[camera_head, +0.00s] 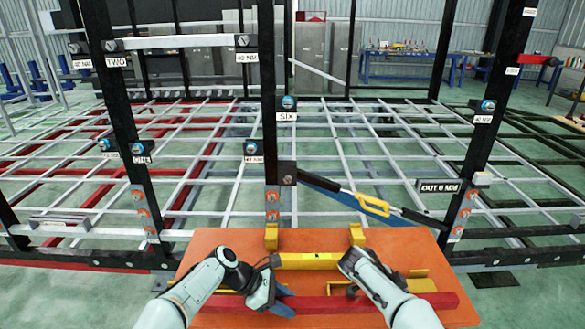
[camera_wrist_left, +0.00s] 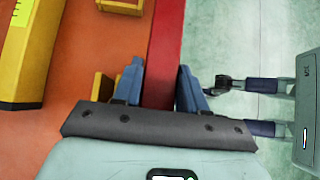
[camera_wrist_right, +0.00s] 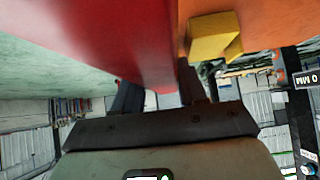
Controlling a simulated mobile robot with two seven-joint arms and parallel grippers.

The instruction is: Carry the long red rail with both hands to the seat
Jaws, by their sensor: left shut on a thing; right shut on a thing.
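The long red rail (camera_head: 330,304) runs left to right along the near part of the orange table, in front of the yellow bar. My left gripper (camera_head: 275,297) is shut on its left part; in the left wrist view the rail (camera_wrist_left: 165,45) passes between the blue fingers (camera_wrist_left: 160,88). My right gripper is mostly hidden behind its own forearm in the head view. In the right wrist view its fingers (camera_wrist_right: 157,92) are shut on the rail (camera_wrist_right: 125,40). I cannot tell how far the rail is above the table, or which part is the seat.
The orange table (camera_head: 222,240) carries a yellow bar (camera_head: 310,262), yellow blocks (camera_head: 271,236) at its far edge and a yellow bracket (camera_head: 420,285). Beyond it stands a frame of black posts (camera_head: 268,80) with a blue and yellow tool (camera_head: 372,204). Green floor is open at both sides.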

